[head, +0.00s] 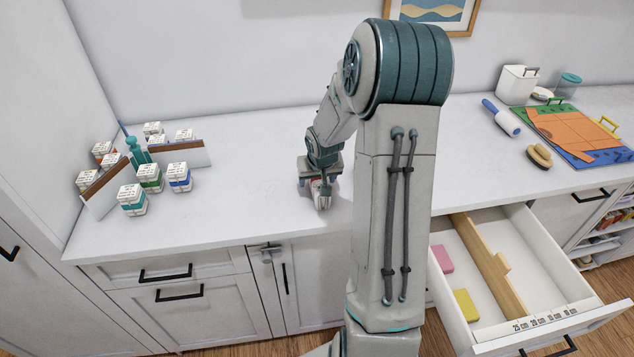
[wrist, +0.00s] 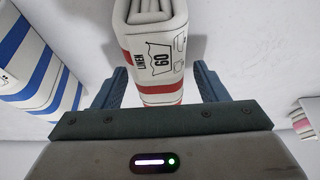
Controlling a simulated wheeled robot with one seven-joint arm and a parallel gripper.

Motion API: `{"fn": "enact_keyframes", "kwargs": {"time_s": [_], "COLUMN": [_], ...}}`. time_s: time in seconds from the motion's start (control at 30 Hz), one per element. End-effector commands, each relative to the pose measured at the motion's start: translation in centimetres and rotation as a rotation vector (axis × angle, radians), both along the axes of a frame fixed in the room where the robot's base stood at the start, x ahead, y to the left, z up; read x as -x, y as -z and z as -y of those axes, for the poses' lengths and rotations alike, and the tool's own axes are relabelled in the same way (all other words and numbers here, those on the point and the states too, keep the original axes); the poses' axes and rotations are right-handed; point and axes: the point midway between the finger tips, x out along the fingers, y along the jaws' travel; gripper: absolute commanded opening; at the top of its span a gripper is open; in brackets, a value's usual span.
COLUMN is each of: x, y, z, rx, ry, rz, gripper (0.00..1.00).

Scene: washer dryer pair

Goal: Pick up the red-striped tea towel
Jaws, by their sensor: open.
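The red-striped tea towel (wrist: 152,42) is a white folded bundle with red bands and a "LINEN 60" label. In the wrist view it stands between the two fingers of my gripper (wrist: 160,78), with a gap on each side. My gripper is open. In the head view my gripper (head: 318,186) is low over the white countertop, and a small part of the red and white towel (head: 323,201) shows below it. The rest of the towel is hidden by my gripper and arm.
A blue-striped bundle (wrist: 38,62) lies left in the wrist view; a pink-striped one (wrist: 304,118) is at right. Several labelled blocks (head: 150,177) and wooden-edged dividers stand left on the counter (head: 240,190). An open drawer (head: 540,250) juts out at right.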

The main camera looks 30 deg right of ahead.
Motion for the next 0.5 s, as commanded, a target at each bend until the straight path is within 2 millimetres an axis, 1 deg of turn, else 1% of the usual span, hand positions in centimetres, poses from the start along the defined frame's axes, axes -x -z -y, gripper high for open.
{"fn": "enact_keyframes", "kwargs": {"time_s": [0.17,0.2,0.27,0.3,0.33,0.37,0.5], "x": [-0.01,-0.01,0.00,0.00,0.00,0.00,0.00], "y": [0.00,-0.01,-0.01,-0.01,-0.02,-0.02,-0.03], "z": [0.00,0.00,0.00,0.00,-0.01,-0.01,-0.02], "rx": [0.000,0.000,0.000,0.000,0.000,0.000,0.000], "ry": [0.000,0.000,0.000,0.000,0.000,0.000,0.000], "rz": [0.000,0.000,0.000,0.000,0.000,0.000,0.000], "gripper": [0.66,0.55,0.39,0.27,0.19,0.17,0.17]}}
